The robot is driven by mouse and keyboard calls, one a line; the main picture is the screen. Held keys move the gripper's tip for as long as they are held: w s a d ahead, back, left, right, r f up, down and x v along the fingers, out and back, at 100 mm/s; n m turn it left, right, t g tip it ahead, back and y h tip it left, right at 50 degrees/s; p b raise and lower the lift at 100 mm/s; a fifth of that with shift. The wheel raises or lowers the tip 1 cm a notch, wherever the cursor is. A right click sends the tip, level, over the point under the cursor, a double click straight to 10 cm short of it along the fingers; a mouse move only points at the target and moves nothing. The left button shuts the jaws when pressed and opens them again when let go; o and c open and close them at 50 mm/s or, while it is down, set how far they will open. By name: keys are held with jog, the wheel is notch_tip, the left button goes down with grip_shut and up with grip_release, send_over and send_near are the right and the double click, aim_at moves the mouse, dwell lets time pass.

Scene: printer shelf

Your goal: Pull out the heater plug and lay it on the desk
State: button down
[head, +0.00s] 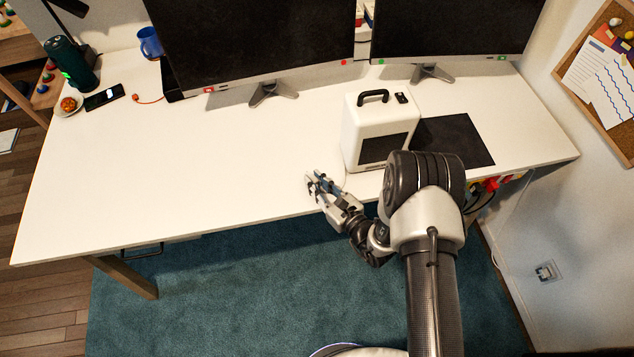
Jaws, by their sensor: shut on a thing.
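The heater (378,125) is a white box with a black handle and a dark front panel, standing upright on the desk (230,150) right of centre. My gripper (318,180) is over the desk's front part, just left of the heater. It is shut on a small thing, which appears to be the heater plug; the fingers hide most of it. A thin pale cord shows faintly between the gripper and the heater. Whether the plug touches the desk top cannot be told.
Two monitors (250,40) stand at the back. A dark mat (452,140) lies right of the heater. Coloured plugs (492,184) show under the front right edge, and a wall socket (545,272) is at lower right. A phone (104,97) lies far left. The desk's left half is largely clear.

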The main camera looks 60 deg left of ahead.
jog(key=c, duration=1.4)
grip_release()
jog(key=shift+d, duration=0.1)
jog(key=d, duration=0.4)
jog(key=d+r, duration=0.1)
jog(key=d, duration=0.6)
jog(key=shift+w+d+r, duration=0.25)
jog(key=shift+d+r, duration=0.1)
